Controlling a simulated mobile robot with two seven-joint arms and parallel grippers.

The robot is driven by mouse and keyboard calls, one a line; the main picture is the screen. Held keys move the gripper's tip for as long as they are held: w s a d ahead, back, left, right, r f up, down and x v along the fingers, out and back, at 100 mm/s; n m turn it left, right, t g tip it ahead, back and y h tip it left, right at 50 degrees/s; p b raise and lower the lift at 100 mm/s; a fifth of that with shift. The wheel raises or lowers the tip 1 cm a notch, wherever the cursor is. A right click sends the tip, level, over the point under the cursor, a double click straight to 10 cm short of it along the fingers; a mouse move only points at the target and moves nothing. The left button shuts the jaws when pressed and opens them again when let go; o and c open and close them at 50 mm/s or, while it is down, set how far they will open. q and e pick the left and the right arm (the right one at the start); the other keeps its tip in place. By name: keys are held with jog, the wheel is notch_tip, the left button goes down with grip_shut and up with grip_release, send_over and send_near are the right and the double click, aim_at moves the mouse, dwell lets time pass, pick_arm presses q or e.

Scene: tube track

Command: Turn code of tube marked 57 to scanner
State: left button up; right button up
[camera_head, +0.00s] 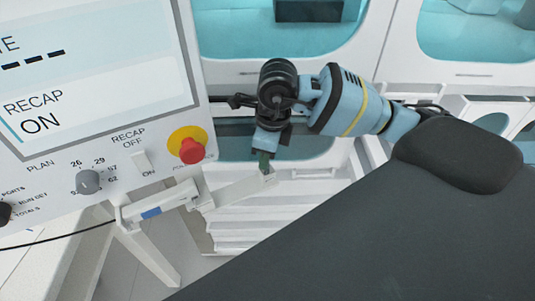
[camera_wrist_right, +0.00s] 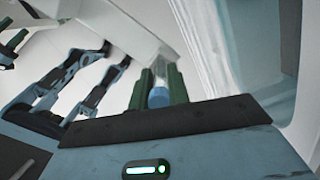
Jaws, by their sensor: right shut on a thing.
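My right gripper (camera_head: 265,158) points down in front of the white track, just right of the control panel. In the right wrist view its two green fingers (camera_wrist_right: 160,88) are shut on a tube with a blue cap (camera_wrist_right: 158,97) and a clear body. The tube's number and code cannot be read, so I cannot tell whether it is the one marked 57. A white device with a blue patch (camera_head: 151,212) sits below the panel, left of the gripper; I cannot tell whether it is the scanner. My left gripper is not seen in the head view.
The control panel (camera_head: 115,155) fills the left, with a display reading RECAP ON, a grey knob (camera_head: 88,181) and a red button (camera_head: 191,150) on yellow. White ribbed racks (camera_head: 250,225) lie below the gripper. White cabinets with teal windows (camera_head: 475,30) stand behind.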

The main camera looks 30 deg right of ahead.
jog(key=shift+r+m, duration=0.1)
jog(key=shift+m, duration=0.4)
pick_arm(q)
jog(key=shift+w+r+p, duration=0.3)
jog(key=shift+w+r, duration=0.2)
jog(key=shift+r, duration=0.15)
pick_arm(e)
jog(key=shift+m, duration=0.5)
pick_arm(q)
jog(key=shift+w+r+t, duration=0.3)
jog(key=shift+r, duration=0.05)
pick_arm(e)
jog(key=shift+m, duration=1.1)
jog(key=shift+f, duration=0.3)
jog(key=o, duration=0.8)
